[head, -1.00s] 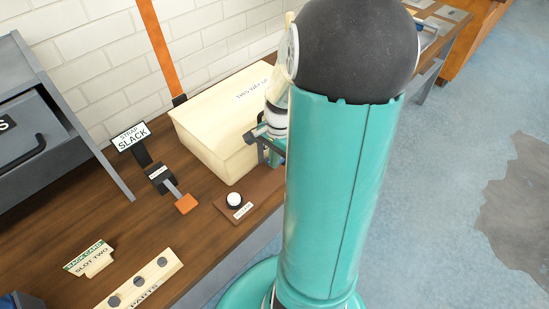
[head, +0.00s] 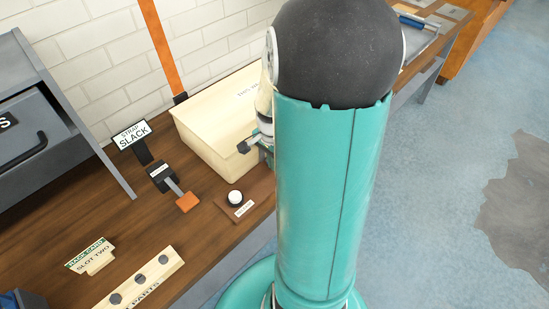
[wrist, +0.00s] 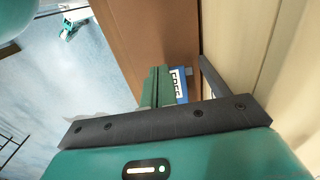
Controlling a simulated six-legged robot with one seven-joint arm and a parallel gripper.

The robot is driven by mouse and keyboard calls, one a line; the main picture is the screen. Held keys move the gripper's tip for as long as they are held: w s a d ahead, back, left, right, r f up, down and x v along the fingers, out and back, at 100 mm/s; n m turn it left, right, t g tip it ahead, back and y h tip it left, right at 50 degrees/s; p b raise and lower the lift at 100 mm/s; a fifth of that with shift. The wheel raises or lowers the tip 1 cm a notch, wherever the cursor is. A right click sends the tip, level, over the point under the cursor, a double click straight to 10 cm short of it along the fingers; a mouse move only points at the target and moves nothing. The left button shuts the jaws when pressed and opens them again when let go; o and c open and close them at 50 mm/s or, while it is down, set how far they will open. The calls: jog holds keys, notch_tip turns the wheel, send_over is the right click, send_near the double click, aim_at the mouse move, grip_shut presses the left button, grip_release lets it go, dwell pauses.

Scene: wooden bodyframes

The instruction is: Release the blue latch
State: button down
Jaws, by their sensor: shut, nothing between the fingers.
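In the wrist view my gripper (wrist: 160,72) points away from me, its green fingers together and empty. Just right of the fingertips, a small blue piece with white lettering (wrist: 180,86) is partly visible against the side of a brown board; the fingers and mount hide the rest. I cannot tell whether the fingers touch it, or whether it is the latch itself or its label. In the head view my gripper (head: 247,146) shows only in part, beside the front right side of the cream box (head: 213,145); my arm hides the rest. No blue latch shows clearly there.
The bench (head: 80,195) holds a black lever with an orange end (head: 187,202), a white button on a brown plate (head: 235,198), a "Strap slack" sign (head: 131,134) and a parts rack (head: 140,280). A grey cabinet (head: 60,130) stands left. Floor at right is clear.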

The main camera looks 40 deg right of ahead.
jog(key=shift+r, duration=0.7)
jog(key=shift+r, duration=0.45)
notch_tip(320, 180, up, 13)
jog(key=a, duration=0.2)
jog(key=shift+a, duration=0.2)
jog(key=s+a+r+n+t, duration=0.2)
jog(key=a+r+n, duration=0.1)
jog(key=a+n, duration=0.5)
jog(key=s+a+r+n+t, duration=0.3)
jog(key=a+n, duration=0.6)
jog(key=a, duration=0.4)
jog(key=shift+a+r+n+t, duration=0.25)
jog(key=shift+a+n+t, duration=0.05)
jog(key=shift+a, duration=0.05)
